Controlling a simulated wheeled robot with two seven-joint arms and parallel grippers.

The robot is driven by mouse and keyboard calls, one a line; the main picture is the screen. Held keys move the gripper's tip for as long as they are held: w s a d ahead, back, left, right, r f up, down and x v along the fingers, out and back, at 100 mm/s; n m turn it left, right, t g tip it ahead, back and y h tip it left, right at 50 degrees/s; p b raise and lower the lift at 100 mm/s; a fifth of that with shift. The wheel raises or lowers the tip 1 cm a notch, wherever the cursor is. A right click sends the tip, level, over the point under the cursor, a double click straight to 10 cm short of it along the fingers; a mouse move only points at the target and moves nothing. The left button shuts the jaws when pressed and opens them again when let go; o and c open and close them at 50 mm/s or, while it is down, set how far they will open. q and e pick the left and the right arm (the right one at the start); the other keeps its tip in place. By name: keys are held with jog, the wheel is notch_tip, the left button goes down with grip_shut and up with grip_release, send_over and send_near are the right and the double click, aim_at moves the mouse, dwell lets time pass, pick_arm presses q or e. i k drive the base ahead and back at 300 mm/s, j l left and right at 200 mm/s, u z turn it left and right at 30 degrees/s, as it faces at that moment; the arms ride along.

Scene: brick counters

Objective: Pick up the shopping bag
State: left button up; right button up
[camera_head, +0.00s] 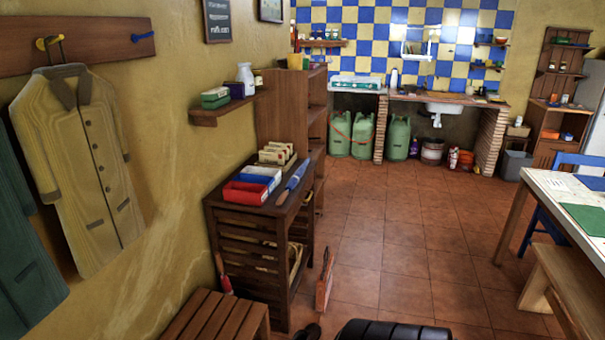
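A narrow reddish-brown object with a dark looped top (325,278) stands upright on the tiled floor, just right of the slatted wooden shelf unit. It looks like the shopping bag seen nearly edge-on, but I cannot be sure. Neither of my grippers can be made out in the head view.
The slatted shelf unit (246,225) bears a red tray (245,193) and boxes. A slatted bench (212,318) is at the lower left. A table (545,185) and wooden bench (575,285) stand on the right. The tiled floor (405,235) between is clear.

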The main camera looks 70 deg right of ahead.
aim_at(324, 281)
jog(key=z, duration=2.5)
jog(key=i+z, duration=0.3)
jog(key=i, duration=5.15)
jog(key=i+u, duration=0.2)
jog(key=u, duration=0.2)
jog(key=i+l+u, duration=0.15)
jog(key=u, duration=0.25)
jog(key=i+l+u, duration=0.15)
jog(key=u, duration=0.25)
jog(key=i+l+u, duration=0.15)
jog(key=u, duration=2.85)
